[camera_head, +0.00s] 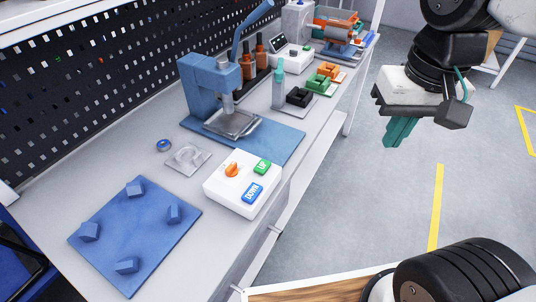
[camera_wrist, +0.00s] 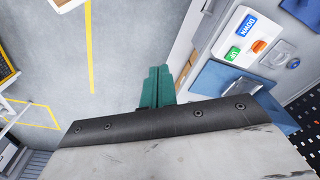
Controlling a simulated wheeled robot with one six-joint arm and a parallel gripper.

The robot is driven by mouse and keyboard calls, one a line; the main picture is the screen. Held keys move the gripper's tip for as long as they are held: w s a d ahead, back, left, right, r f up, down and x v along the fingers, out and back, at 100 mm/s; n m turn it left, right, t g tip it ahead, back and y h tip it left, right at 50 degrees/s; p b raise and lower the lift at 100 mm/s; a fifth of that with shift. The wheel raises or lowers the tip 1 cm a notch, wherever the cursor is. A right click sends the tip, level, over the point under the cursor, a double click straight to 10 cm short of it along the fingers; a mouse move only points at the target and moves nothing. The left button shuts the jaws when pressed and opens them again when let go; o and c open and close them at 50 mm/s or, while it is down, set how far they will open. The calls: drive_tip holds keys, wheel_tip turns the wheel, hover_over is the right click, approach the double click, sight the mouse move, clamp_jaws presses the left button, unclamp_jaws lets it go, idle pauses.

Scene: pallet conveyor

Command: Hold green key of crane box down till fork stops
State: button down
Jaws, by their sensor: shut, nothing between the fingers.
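The white control box (camera_head: 224,197) sits near the front edge of the workbench. On its top are a green key marked UP (camera_head: 262,166), a blue key marked DOWN (camera_head: 252,192) and an orange knob (camera_head: 232,170). In the wrist view the green key (camera_wrist: 233,54) and the blue key (camera_wrist: 246,26) show at the upper right. My gripper (camera_head: 397,139) has teal fingers that are closed together and empty. It hangs over the floor, right of the bench and well apart from the box. No fork can be made out in either view.
A blue arbor press (camera_head: 209,88) stands behind the box on a blue plate. A blue fixture plate (camera_head: 152,232) with raised blocks lies at the near left. Green and orange blocks (camera_head: 327,71) sit farther along the bench (camera_head: 92,169). The air between my gripper and the box looks clear.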

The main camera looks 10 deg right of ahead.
drive_tip(key=w+a+f+m, duration=0.1)
drive_tip(key=w+a+m, duration=0.2)
drive_tip(key=w+a, duration=0.6)
drive_tip(key=m+g, duration=0.1)
drive_tip(key=m, duration=0.2)
hover_over(268, 164)
wheel_tip(268, 164, down, 4)
drive_tip(key=shift+f, duration=0.15)
drive_tip(key=shift+f, duration=0.1)
wheel_tip(268, 164, down, 14)
drive_tip(key=shift+r, duration=0.1)
